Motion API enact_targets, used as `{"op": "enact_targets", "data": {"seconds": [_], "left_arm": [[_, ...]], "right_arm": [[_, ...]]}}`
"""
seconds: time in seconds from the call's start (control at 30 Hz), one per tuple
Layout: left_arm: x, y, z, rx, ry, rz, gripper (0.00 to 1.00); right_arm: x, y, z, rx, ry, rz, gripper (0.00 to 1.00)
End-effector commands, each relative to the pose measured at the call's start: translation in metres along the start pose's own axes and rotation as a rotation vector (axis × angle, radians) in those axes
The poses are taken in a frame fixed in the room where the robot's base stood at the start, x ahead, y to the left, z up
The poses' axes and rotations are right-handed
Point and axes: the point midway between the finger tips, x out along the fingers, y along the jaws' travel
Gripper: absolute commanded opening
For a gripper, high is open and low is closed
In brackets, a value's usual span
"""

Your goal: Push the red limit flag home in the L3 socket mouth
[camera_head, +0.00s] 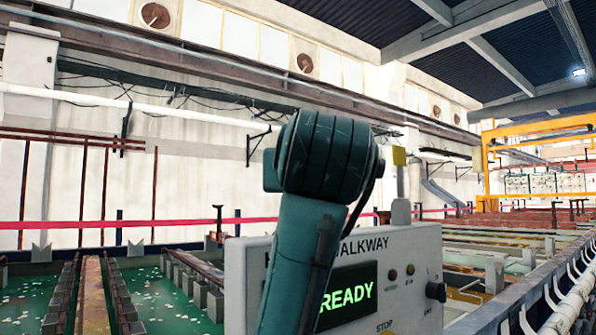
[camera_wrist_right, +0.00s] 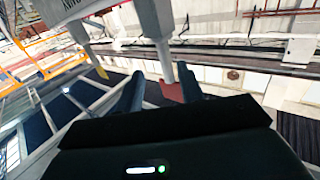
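The red limit flag (camera_wrist_right: 172,92) shows in the right wrist view, at the end of a grey post (camera_wrist_right: 160,40). It lies between the fingers of my right gripper (camera_wrist_right: 158,88), close to the right-hand finger; I cannot tell if they touch. The fingers stand apart. In the head view my teal arm covers the middle of the control box (camera_head: 410,255), and neither the red flag nor any gripper shows. I cannot make out an L3 label or a socket mouth.
A yellow flag (camera_head: 399,156) tops another grey post (camera_head: 401,210) at the box's right; it also shows in the right wrist view (camera_wrist_right: 101,72). The box has a green READY display (camera_head: 347,296) and a dark knob (camera_head: 436,291). Green tanks (camera_head: 150,300) lie left.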

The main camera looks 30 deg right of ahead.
Motion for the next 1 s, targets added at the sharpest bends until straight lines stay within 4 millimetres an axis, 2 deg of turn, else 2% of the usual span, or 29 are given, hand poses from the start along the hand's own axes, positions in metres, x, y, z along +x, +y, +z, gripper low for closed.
{"op": "enact_targets", "data": {"seconds": [0.17,0.37,0.5,0.8,1.0], "left_arm": [[-0.002,0.001,-0.001,-0.010,-0.007,-0.003,0.36],[-0.009,0.001,-0.010,-0.008,-0.017,-0.006,0.36],[-0.006,-0.001,-0.012,0.000,-0.018,-0.008,0.36],[-0.004,-0.003,-0.010,0.008,-0.020,-0.008,0.36],[-0.005,-0.003,-0.009,0.009,-0.022,-0.007,0.36]], "right_arm": [[0.012,-0.001,-0.001,-0.001,0.000,0.000,0.38],[0.040,-0.007,-0.003,-0.003,-0.004,0.002,0.38],[0.057,-0.008,-0.001,-0.001,-0.002,0.001,0.38],[0.061,-0.008,0.000,0.001,0.000,-0.001,0.38],[0.061,-0.008,0.000,0.001,0.001,-0.001,0.21]]}}
